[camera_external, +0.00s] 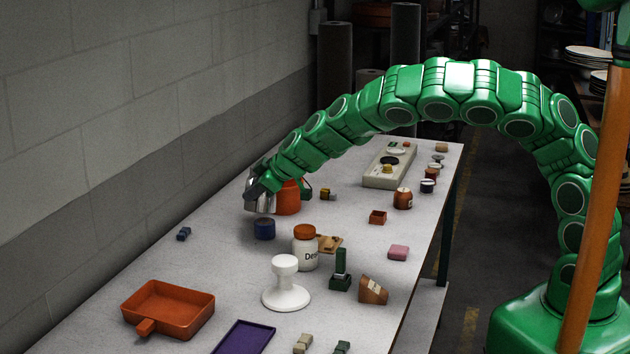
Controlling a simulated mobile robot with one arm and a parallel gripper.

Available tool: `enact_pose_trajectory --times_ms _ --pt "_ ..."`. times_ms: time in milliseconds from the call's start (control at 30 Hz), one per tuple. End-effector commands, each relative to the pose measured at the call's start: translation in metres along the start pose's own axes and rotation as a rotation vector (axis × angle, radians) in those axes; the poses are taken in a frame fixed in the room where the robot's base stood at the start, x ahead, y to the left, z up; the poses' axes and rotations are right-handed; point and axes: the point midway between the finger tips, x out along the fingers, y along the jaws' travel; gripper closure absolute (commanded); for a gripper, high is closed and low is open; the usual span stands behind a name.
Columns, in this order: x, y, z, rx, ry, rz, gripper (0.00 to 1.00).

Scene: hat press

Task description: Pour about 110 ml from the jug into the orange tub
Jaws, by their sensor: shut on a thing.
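My gripper (262,186) is at the far-left part of the table, at the end of my green arm. It is shut on a grey metallic vessel (259,203), which looks like the jug. The vessel is partly covered by the gripper, and its tilt and contents cannot be made out. The orange tub (289,199) stands just right of the vessel, close to it or touching; its upper part is partly hidden by my gripper. I cannot see into the tub or tell whether any liquid is flowing.
A dark blue round thing (264,229) sits just in front of the vessel. A white jar with an orange lid (305,253), a white knobbed stand (286,290) and an orange pan (168,310) stand nearer. A grey control panel (388,170) lies behind. A wall runs along the left.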

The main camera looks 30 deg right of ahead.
Motion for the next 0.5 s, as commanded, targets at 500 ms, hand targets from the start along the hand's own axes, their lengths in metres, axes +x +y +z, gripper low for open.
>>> enact_pose_trajectory --times_ms 500 --pt "-0.021 0.053 -0.012 0.315 0.076 -0.275 1.0"
